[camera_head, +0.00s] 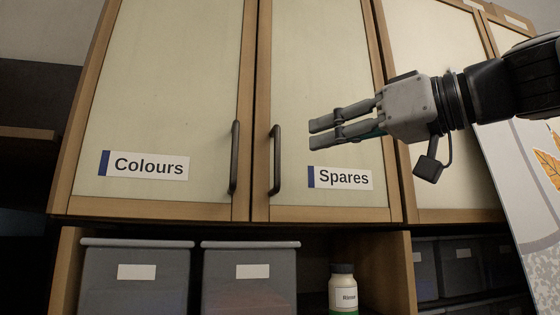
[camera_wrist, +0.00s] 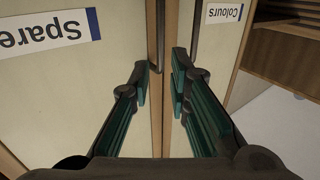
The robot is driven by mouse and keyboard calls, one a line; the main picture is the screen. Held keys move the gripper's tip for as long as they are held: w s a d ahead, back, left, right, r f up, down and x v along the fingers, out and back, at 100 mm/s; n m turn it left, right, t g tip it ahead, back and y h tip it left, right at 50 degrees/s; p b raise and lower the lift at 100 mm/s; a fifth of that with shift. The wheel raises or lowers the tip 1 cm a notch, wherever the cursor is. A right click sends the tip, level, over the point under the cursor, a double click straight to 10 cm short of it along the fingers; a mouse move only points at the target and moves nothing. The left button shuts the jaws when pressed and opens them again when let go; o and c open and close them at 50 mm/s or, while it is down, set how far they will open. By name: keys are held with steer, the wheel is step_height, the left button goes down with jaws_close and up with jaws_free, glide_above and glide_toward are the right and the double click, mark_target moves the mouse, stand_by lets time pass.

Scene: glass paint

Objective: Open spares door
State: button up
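The Spares door (camera_head: 318,75) is a pale panel in a wooden frame and is shut. Its label (camera_head: 340,178) sits low on the panel. Its dark upright bar handle (camera_head: 275,160) is near the left edge in the head view. My gripper (camera_head: 313,134) is open and empty, to the right of the handle and apart from it in the head view. In the wrist view my gripper (camera_wrist: 159,78) has its fingers spread, and the Spares handle (camera_wrist: 160,36) shows beyond the gap between them. The label (camera_wrist: 48,35) appears upside down there.
The Colours door (camera_head: 170,80), also shut, has its handle (camera_head: 235,157) close beside the Spares handle. Below are grey bins (camera_head: 135,285) and a white bottle (camera_head: 343,285) on an open shelf. A leaf-patterned panel (camera_head: 520,190) stands at the right.

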steer(key=p, duration=0.2)
glide_above(277, 181)
steer(key=shift+w, duration=0.35)
steer(key=shift+c, duration=0.4)
jaws_close()
